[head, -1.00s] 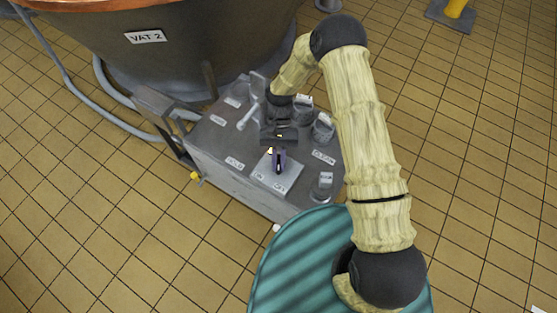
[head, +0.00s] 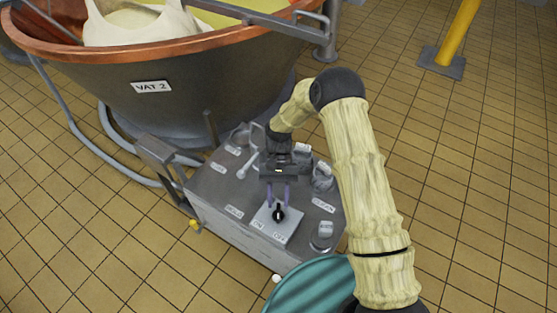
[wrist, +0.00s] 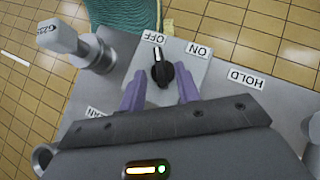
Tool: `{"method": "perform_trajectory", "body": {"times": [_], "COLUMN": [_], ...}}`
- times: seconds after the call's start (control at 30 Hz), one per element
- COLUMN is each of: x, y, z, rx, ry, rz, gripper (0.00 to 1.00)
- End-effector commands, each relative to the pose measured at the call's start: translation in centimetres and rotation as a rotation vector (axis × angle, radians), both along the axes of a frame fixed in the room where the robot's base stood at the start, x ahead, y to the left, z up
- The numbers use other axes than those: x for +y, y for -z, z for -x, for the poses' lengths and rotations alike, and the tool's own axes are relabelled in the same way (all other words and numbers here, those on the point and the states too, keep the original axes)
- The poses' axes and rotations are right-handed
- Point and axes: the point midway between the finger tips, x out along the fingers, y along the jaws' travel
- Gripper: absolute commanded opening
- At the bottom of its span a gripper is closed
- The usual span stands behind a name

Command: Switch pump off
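The pump switch is a black rotary knob (head: 278,213) on a light plate (head: 264,219) marked ON and OFF, on top of the grey control box (head: 215,190). In the wrist view the knob (wrist: 162,73) has a white pointer mark aimed at the OFF label (wrist: 153,38), away from the ON label (wrist: 198,49). My gripper (head: 278,203) is open and empty. In the wrist view its two purple fingers (wrist: 160,94) stand apart on either side, just short of the knob, with visible gaps to it.
Other labelled controls, including a valve-like handle (wrist: 75,45) in the wrist view, stand on the box. VAT 2 (head: 190,95), copper-rimmed, stands behind it. A yellow post (head: 455,40) is at the upper right. Tiled floor is clear at the right.

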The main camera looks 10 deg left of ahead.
Motion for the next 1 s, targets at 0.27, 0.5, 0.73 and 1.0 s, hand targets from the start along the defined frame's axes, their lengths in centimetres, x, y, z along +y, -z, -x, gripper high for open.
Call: {"method": "perform_trajectory", "body": {"times": [0.27,0.5,0.73,1.0], "x": [0.6,1.1,1.4,1.4], "y": [-4.1,-7.3,-9.2,-9.5], "z": [-4.1,-7.2,-9.1,-9.4], "rx": [-0.005,-0.004,-0.001,-0.001], "ry": [0.001,0.0,-0.001,-0.001], "rz": [-0.001,-0.002,-0.001,-0.001], "gripper": [0.33,0.33,0.33,0.33]}}
